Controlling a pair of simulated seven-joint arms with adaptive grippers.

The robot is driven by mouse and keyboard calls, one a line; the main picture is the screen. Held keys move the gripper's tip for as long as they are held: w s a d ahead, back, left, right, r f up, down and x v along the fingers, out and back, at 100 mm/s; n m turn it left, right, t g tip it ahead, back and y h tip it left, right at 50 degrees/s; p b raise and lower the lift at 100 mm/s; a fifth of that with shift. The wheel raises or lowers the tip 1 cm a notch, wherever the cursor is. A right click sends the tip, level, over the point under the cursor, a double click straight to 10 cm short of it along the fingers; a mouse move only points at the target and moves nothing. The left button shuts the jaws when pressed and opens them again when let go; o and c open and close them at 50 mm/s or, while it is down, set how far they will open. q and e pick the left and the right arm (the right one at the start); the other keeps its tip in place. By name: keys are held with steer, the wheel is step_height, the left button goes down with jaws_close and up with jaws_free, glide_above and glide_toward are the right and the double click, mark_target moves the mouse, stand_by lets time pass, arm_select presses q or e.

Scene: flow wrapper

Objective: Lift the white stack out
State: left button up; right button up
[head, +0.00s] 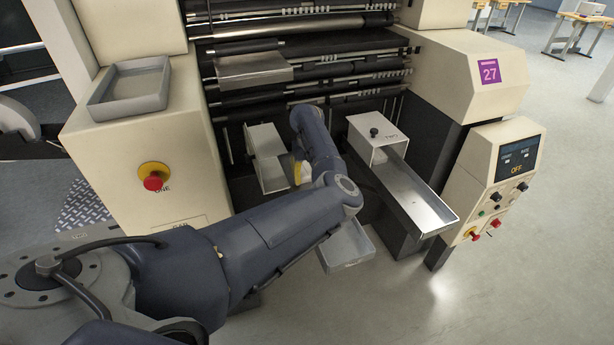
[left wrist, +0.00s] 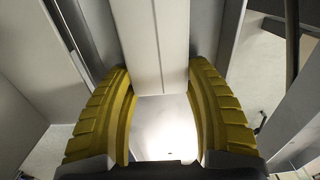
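The white stack (left wrist: 158,45) shows in the left wrist view as a pale upright block with a thin line down its face. My left gripper (left wrist: 160,85) has its yellow fingers on both sides of it, with no clear gap at either fingertip. In the head view my left gripper (head: 299,172) is mostly hidden behind its own arm, in front of the machine between two metal chutes. The stack cannot be made out in the head view. My right gripper is not in view.
A metal chute (head: 265,150) stands left of the left gripper, and a long tray marked TWO (head: 415,190) lies to its right. A lower metal tray (head: 350,250) is partly under my arm. A grey bin (head: 130,90) rests on the left housing above a red button (head: 153,182).

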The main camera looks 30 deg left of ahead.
arm_select(q)
steer(key=c, duration=0.4)
steer(key=shift+r, duration=6)
